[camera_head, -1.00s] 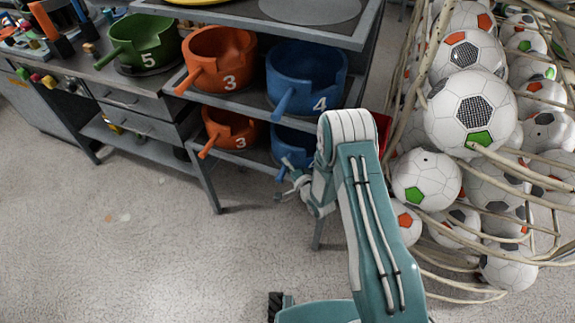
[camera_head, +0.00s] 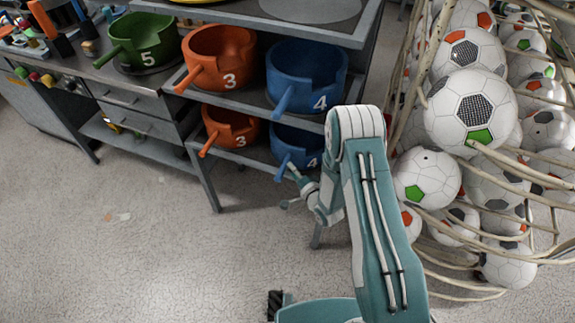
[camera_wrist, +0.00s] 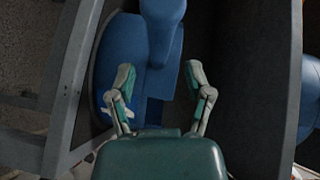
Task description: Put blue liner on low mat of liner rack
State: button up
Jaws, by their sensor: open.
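A blue liner (camera_head: 294,145) marked 4 sits on the low shelf of the liner rack (camera_head: 204,175), right of a smaller orange liner. Its handle points toward me. In the wrist view the blue liner (camera_wrist: 148,62) lies ahead of my gripper, its handle at the top middle. My gripper (camera_wrist: 158,76) is open, fingers spread, with nothing held between them. In the head view my gripper (camera_head: 290,188) is just in front of the handle end, low beside the rack. The low mat under the liner is mostly hidden, so I cannot tell how well centred the liner is.
A large orange liner (camera_head: 218,55) and a large blue liner (camera_head: 305,72) stand on the shelf above. The small orange liner (camera_head: 229,124) is beside the low blue one. A cage of footballs (camera_head: 470,110) stands close on the right.

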jog(key=v, duration=0.8)
